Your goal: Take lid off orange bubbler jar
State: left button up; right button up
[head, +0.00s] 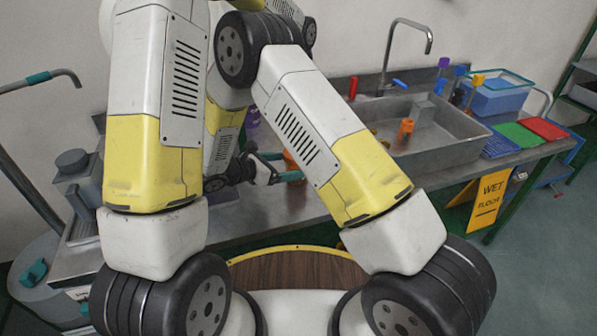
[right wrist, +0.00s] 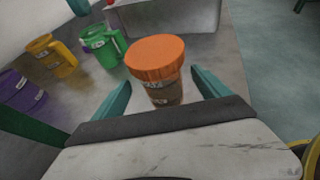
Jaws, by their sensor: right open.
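The orange bubbler jar shows in the right wrist view, with a wide ribbed orange lid (right wrist: 155,57) on top of a darker, labelled body (right wrist: 165,92). It stands upright on the grey metal counter. My right gripper (right wrist: 162,79) is open, its teal fingers on either side of the jar, below the lid; I cannot tell whether they touch it. In the head view my right gripper (head: 291,166) is at the counter, and the orange jar (head: 290,158) is partly hidden behind my arm. My left gripper is not in view.
Green (right wrist: 101,46), yellow (right wrist: 50,55) and purple (right wrist: 20,92) labelled mugs stand left of the jar in the wrist view. In the head view, a metal sink (head: 430,150) with a tap (head: 428,40) lies right.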

jog(key=shift+x, duration=2.35)
